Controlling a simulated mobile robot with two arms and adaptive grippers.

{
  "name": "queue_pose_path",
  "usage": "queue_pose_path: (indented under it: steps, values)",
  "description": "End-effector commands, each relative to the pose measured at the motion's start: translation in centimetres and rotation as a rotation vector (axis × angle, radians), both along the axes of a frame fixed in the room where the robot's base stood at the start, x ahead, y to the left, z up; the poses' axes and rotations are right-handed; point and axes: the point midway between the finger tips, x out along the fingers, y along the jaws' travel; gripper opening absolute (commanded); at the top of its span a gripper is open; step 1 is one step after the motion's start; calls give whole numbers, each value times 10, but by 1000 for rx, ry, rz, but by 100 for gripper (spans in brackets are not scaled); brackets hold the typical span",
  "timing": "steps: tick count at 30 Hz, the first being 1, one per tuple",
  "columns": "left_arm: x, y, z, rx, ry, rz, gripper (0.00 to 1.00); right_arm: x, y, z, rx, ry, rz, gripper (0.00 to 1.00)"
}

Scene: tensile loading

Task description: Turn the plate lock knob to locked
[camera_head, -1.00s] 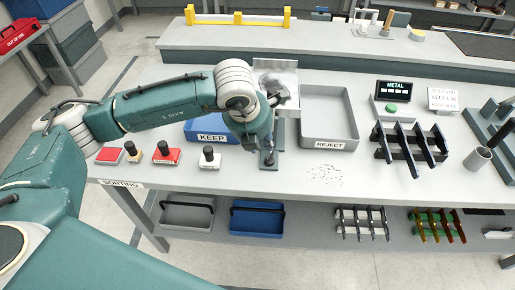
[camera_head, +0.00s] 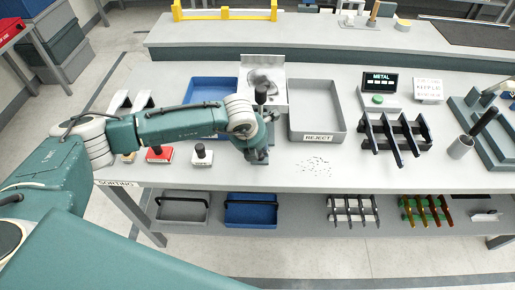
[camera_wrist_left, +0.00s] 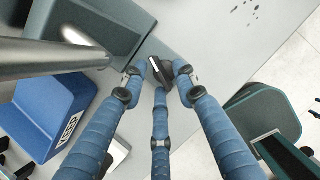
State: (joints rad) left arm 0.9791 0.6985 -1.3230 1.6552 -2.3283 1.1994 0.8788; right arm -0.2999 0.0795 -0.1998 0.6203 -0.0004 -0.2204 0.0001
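The test fixture has a light grey metal plate (camera_head: 275,72) at its back and a narrow grey base running forward between the blue and grey trays. In the left wrist view a small dark knob (camera_wrist_left: 160,66) sits at the end of this base, likely the plate lock knob. My left gripper (camera_head: 258,152) points down over the base's front end and mostly hides the knob in the head view. In the left wrist view its blue fingers (camera_wrist_left: 160,77) are apart around the knob; firm contact cannot be made out. My right gripper is not in view.
A black-topped handle (camera_head: 261,93) stands up behind my left wrist. The blue KEEP tray (camera_head: 212,84) is to the left and the grey REJECT tray (camera_head: 318,138) to the right. Black-topped stamps (camera_head: 202,154) stand front left. Small debris lies on the bench front right of the gripper.

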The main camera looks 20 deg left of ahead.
Motion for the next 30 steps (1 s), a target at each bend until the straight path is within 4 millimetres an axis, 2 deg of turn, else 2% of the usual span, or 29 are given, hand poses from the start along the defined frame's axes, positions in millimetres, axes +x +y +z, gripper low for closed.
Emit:
queue_pose_path:
  steps: [2,6,7,14,19,23,30]
  values:
    - [0,0,0,0,0,0,29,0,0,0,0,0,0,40]
    - [0,0,0,0,1,0,1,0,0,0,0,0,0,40]
    - [0,0,0,0,1,0,0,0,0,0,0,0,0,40]
    - [0,0,0,0,0,-3,0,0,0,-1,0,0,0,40]
    - [0,1,-2,-1,0,-37,0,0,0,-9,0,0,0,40]
    - [1,2,-4,-1,-1,-97,0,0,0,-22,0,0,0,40]
    - [3,4,-6,0,-3,-286,0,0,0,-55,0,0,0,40]
